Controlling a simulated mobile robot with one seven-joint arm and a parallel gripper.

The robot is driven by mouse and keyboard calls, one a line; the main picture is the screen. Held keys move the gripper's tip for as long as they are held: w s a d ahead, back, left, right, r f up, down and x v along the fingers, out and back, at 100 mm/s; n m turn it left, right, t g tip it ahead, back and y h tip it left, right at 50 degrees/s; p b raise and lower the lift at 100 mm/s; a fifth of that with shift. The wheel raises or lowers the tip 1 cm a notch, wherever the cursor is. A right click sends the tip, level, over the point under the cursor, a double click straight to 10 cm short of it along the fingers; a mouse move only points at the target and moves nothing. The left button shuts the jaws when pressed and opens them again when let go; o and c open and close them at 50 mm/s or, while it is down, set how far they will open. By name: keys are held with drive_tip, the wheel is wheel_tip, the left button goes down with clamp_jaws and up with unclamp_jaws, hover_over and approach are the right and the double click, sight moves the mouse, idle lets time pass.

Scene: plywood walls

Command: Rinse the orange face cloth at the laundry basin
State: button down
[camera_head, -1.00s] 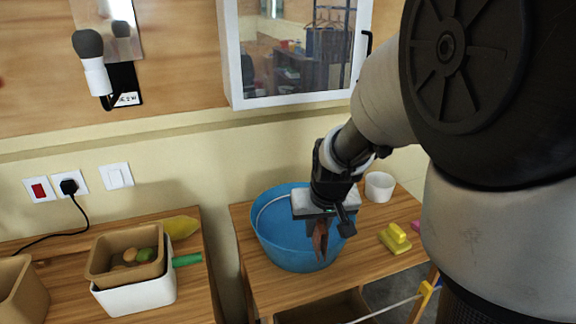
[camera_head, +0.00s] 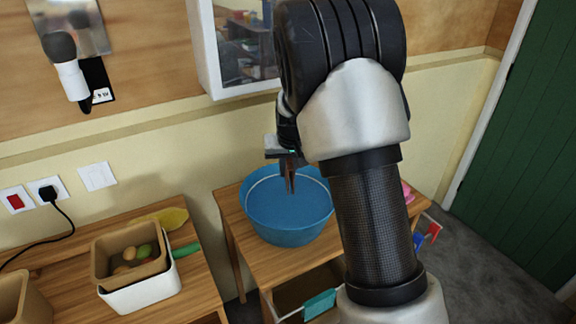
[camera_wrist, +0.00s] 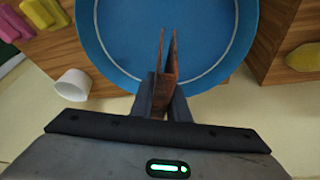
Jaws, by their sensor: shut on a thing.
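The orange face cloth shows as a narrow, brownish-orange folded strip (camera_head: 290,179). It also shows in the wrist view (camera_wrist: 168,68), standing out from between the fingertips. My gripper (camera_head: 289,160) is shut on it; the fingers also show in the wrist view (camera_wrist: 163,100). The blue round basin (camera_head: 270,228) stands on a wooden table and looks filled with blue water. The cloth hangs over the basin's far part in the head view. I cannot tell whether its lower end touches the water. In the wrist view the basin (camera_wrist: 90,38) lies beyond the fingertips.
A white cup (camera_wrist: 72,85) and yellow and pink blocks (camera_wrist: 43,11) are beside the basin. A left table holds a brown box (camera_head: 104,265) in a white tub (camera_head: 150,293) and a yellow object (camera_head: 172,217). A wall cabinet (camera_head: 207,50) hangs above. A rack with coloured pegs stands right.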

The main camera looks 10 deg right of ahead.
drive_tip(key=shift+f+b, duration=4.2)
drive_tip(key=shift+f, duration=2.4)
wheel_tip(320, 180, up, 14)
drive_tip(key=p, duration=0.9)
drive_tip(key=shift+r+p, duration=0.2)
drive_tip(key=shift+p, duration=0.2)
